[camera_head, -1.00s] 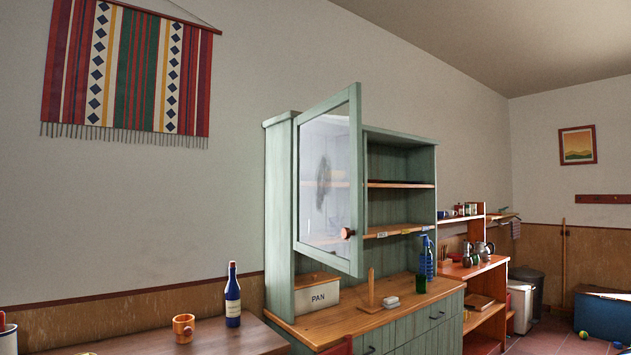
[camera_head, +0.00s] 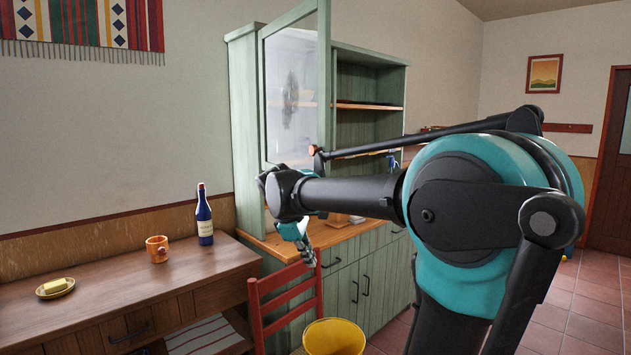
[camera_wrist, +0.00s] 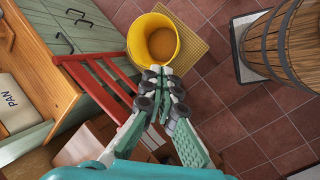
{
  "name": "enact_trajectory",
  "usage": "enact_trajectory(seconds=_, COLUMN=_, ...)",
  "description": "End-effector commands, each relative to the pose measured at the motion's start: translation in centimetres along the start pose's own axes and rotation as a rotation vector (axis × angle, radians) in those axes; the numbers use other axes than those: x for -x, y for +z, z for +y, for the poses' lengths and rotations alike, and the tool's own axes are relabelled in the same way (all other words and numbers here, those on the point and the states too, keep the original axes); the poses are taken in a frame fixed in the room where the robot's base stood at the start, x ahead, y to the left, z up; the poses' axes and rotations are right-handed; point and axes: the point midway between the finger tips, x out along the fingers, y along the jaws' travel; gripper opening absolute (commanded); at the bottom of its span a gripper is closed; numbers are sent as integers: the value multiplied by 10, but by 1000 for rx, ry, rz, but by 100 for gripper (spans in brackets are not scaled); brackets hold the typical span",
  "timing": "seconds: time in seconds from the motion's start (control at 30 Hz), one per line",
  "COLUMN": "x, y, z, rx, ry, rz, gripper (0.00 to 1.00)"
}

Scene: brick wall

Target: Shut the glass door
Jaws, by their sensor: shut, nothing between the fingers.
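The glass door (camera_head: 324,75) has a green frame and stands open, swung out from the left part of the green cabinet (camera_head: 243,110). Its round wooden knob (camera_head: 313,150) shows just above my arm, which hides the door's lower part. My gripper (camera_head: 309,260) hangs below the door in front of the cabinet's counter, pointing down. It looks apart from the door. In the wrist view my gripper (camera_wrist: 160,71) has its fingers together and empty, over the floor by the red chair. The door is not in the wrist view.
A red chair (camera_head: 257,312) and yellow bucket (camera_head: 334,338) stand in front of the cabinet. A table (camera_head: 190,268) at left holds a bottle (camera_head: 204,222), mug (camera_head: 157,249) and butter dish (camera_head: 67,290).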

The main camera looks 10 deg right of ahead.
Motion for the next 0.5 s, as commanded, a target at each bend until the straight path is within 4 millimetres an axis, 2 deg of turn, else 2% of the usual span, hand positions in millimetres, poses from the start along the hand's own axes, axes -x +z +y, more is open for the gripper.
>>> enact_trajectory(seconds=0.03, x=30, y=-9, z=19, rx=108, ry=18, rz=-36, gripper=0)
enact_trajectory(seconds=0.1, x=69, y=-16, z=41, rx=257, ry=39, rz=-93, gripper=0)
enact_trajectory(seconds=0.3, x=176, y=-26, z=87, rx=630, ry=77, rz=-255, gripper=0)
enact_trajectory(seconds=0.4, x=214, y=-27, z=99, rx=754, ry=83, rz=-316, gripper=0)
enact_trajectory(seconds=0.5, x=238, y=-26, z=105, rx=831, ry=85, rz=-356, gripper=0)
